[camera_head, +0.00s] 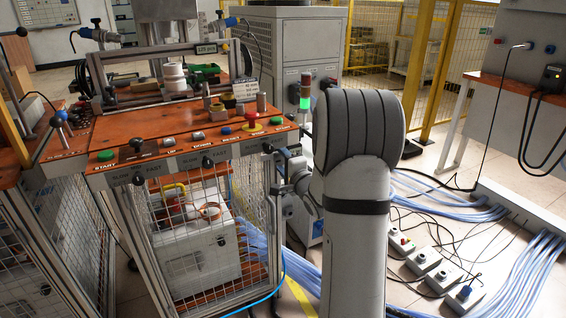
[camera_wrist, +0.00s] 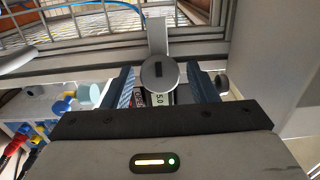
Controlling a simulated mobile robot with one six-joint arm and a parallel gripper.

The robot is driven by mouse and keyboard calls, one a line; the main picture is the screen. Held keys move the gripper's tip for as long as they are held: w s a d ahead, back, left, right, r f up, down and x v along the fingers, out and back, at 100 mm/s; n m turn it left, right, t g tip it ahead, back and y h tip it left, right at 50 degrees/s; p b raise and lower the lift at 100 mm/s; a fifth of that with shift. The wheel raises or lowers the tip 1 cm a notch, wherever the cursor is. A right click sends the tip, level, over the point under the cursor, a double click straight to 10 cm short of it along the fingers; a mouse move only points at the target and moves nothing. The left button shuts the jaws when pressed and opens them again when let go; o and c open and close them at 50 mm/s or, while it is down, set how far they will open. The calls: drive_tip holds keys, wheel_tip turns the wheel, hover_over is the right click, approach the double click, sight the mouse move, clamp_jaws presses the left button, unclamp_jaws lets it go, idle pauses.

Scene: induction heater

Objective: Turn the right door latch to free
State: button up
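The right door latch (camera_wrist: 159,73) shows in the wrist view as a round grey knob with a dark slot and a flat grey tab (camera_wrist: 158,36) pointing up in the picture. My gripper (camera_wrist: 160,80) has its two blue-grey fingers apart, one on each side of the knob. A gap shows between the knob and each finger, so it is not clamped. In the head view my arm covers much of the area right of the cabinet's mesh door (camera_head: 190,235), and the latch cannot be made out clearly there.
The orange control panel (camera_head: 190,140) with buttons and levers is above the mesh door. A frame bar (camera_wrist: 80,58) crosses behind the latch in the wrist view. Blue hoses (camera_head: 440,207) and several small switch boxes (camera_head: 422,262) lie on the floor at the right.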

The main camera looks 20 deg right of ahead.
drive_tip(key=shift+d, duration=0.1)
drive_tip(key=c, duration=0.8)
drive_tip(key=n+b, duration=0.2)
drive_tip(key=n, duration=0.1)
drive_tip(key=shift+f+n, duration=0.15)
drive_tip(key=shift+n, duration=0.25)
drive_tip(key=n+b, duration=0.2)
drive_tip(key=n, duration=0.2)
drive_tip(key=shift+n, duration=0.3)
drive_tip(key=n+b, duration=0.3)
drive_tip(key=n, duration=0.2)
drive_tip(key=shift+f, duration=0.1)
drive_tip(key=shift+n+b, duration=1.25)
drive_tip(key=shift+n, duration=0.95)
